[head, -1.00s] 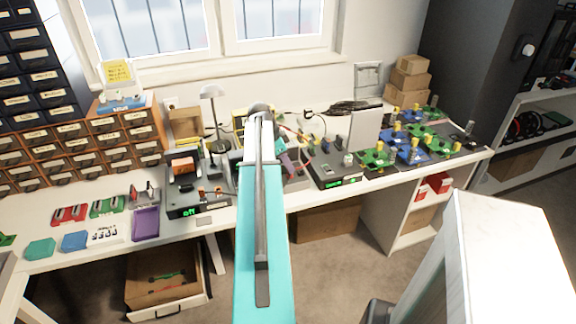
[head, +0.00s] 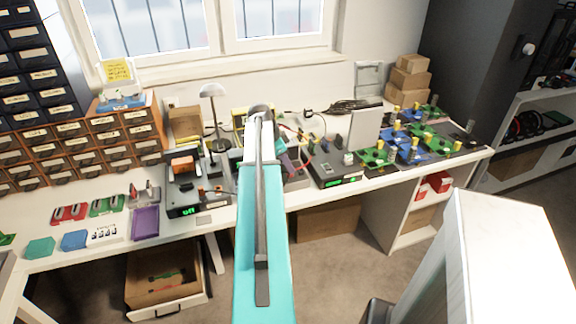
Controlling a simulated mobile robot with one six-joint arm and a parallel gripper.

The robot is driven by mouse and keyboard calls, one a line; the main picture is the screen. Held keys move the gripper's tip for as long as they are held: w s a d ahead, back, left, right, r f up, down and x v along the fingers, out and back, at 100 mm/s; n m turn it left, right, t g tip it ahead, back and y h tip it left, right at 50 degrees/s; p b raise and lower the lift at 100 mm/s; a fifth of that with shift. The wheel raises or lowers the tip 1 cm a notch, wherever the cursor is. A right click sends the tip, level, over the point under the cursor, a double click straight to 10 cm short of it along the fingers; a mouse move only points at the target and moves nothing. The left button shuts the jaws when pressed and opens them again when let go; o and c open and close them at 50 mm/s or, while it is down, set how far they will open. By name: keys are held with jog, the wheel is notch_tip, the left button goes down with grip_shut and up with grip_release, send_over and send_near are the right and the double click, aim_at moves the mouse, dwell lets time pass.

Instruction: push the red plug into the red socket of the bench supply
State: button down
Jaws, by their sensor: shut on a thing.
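My teal arm (head: 259,235) reaches from the bottom middle over the bench. Its far end covers part of the bench, and my gripper is hidden behind it. I cannot make out the red plug or the red socket. Two dark units with green displays stand on the bench: one left of my arm (head: 190,208) and one right of it (head: 338,182). I cannot tell which is the bench supply. Thin red leads (head: 310,160) show just right of my arm, near the right unit.
A white bench (head: 110,243) runs under the window. A desk lamp (head: 212,91) stands behind the left unit. Green and blue boards (head: 410,150) lie at the right, with cartons (head: 410,79) behind. A purple tray (head: 146,223) lies at the left. An open drawer (head: 165,310) juts out below.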

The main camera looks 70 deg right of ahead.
jog(key=c, duration=1.7)
grip_release()
jog(key=shift+o, duration=0.2)
jog(key=b+v, duration=0.2)
jog(key=v, duration=1.2)
jog(key=shift+f, duration=0.1)
